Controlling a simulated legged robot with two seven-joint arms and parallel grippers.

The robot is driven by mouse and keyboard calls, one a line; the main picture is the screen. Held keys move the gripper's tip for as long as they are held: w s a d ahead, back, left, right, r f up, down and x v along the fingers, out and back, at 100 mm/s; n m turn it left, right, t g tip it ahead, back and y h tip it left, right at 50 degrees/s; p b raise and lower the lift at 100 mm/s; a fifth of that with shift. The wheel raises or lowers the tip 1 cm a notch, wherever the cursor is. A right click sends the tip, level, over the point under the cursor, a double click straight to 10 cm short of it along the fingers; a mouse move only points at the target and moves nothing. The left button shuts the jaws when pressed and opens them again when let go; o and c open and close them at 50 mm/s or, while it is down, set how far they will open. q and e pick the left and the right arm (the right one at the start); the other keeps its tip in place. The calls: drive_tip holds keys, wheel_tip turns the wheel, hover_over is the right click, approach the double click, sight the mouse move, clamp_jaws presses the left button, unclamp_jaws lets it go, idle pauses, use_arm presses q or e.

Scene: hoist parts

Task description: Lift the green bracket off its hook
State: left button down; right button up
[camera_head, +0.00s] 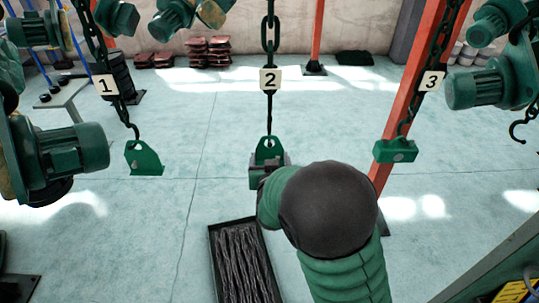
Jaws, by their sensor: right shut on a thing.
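A green bracket (268,148) with a rounded top and an opening hangs on the chain marked 2, in the middle of the view. My right gripper (269,161) is shut on the lower part of this bracket. My dark, rounded right wrist and green sleeve hide most of the gripper. The hook of chain 2 (269,128) reaches down to the bracket's opening; whether they touch is too small to tell. A similar green bracket (145,160) hangs on hook 1 at the left. A green block-like part (396,151) hangs on hook 3 at the right. My left gripper is not in view.
A black tray of chains (213,262) lies on the floor below and left of my right arm. Green hoist motors (75,150) crowd the left edge and upper right. An orange post (414,85) stands behind hook 3. Open floor lies between hooks 1 and 2.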

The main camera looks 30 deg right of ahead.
drive_tip(key=shift+s+r, duration=0.1)
drive_tip(key=shift+r, duration=0.05)
drive_tip(key=shift+a, duration=0.1)
drive_tip(key=shift+s+a+r+p, duration=0.25)
drive_tip(key=shift+s+r+p, duration=0.15)
drive_tip(key=shift+s+p, duration=0.15)
drive_tip(key=shift+s+a+f, duration=0.1)
drive_tip(key=shift+s+a, duration=0.05)
drive_tip(key=shift+s+a, duration=0.1)
drive_tip(key=shift+b+v, duration=0.35)
drive_tip(key=shift+v, duration=0.4)
